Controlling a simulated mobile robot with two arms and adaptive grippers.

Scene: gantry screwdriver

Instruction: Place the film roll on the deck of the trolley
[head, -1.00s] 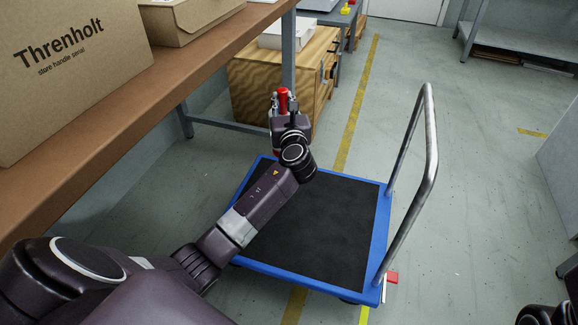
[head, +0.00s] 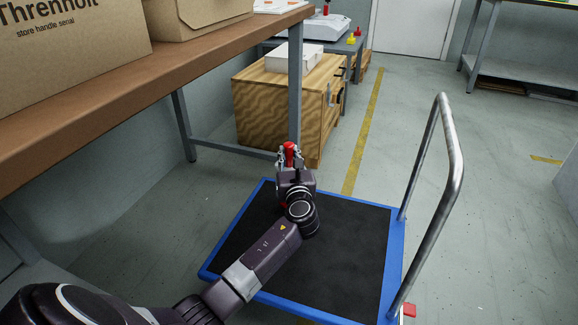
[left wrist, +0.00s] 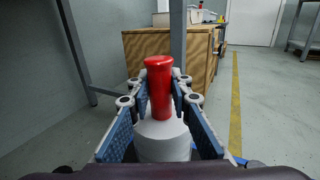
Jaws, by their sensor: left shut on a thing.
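The film roll has a red handle (head: 289,151) and a pale grey-white body (left wrist: 163,139), best seen in the left wrist view. It stands roughly upright. My left gripper (head: 294,168) is shut on it, with one blue-padded finger on each side in the left wrist view. In the head view the gripper hides most of the roll. The trolley (head: 399,262) has a black deck with a blue rim and a grey push handle on the right. The held roll shows at the far left part of the deck; whether its bottom touches the deck is hidden. My right gripper is out of view.
A brown workbench (head: 150,88) with cardboard boxes (head: 62,50) runs along the left. A wooden cabinet (head: 275,108) with a white box (head: 291,60) on it stands behind the trolley. The trolley's handle (head: 452,160) rises at the right. The floor on the right is clear.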

